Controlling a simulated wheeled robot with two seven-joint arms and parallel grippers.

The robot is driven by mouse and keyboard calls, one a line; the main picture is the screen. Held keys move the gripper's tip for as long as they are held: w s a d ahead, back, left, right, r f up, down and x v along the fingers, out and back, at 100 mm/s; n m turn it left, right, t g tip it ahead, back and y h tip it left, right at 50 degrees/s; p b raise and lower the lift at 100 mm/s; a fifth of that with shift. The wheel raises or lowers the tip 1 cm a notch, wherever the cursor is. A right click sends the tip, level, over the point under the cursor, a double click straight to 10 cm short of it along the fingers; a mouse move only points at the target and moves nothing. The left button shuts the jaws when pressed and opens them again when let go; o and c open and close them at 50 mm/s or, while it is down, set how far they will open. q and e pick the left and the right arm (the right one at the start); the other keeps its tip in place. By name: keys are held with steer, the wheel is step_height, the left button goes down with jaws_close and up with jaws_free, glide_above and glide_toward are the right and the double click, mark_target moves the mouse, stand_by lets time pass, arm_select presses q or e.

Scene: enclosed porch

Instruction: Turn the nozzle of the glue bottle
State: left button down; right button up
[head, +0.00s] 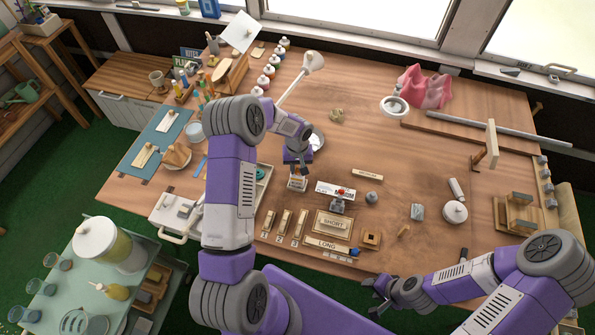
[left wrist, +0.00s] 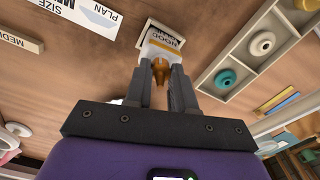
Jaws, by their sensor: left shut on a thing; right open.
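The glue bottle (head: 297,184) is a small white bottle with a printed label, standing on the wooden table. In the left wrist view the bottle (left wrist: 161,42) shows at the top centre, with its orange-brown nozzle (left wrist: 160,70) pointing toward my palm. My left gripper (head: 298,168) is above the bottle, and its fingers (left wrist: 167,78) are shut on the nozzle, one on each side. In the head view the gripper hides the nozzle. My right gripper (head: 376,289) is open and empty at the table's front edge, away from the bottle.
A sorting tray (left wrist: 250,50) with rings lies close to the bottle. A white sign (head: 335,189), wooden blocks and a board marked SHORT (head: 333,223) lie to its right and front. A desk lamp (head: 312,62) stands behind.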

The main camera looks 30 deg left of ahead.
arm_select(q)
steer(key=n+b, duration=0.2)
steer(key=n, duration=0.1)
steer(key=shift+f, duration=0.1)
steer(key=n+b, duration=0.1)
steer(key=n, duration=0.1)
steer(key=shift+n+b, duration=0.35)
steer(key=shift+n, duration=0.05)
steer(key=n, duration=0.2)
steer(key=shift+n+b, duration=0.3)
steer(key=shift+n, duration=2.1)
steer(key=c, duration=0.9)
jaws_free()
steer(key=shift+r, duration=0.2)
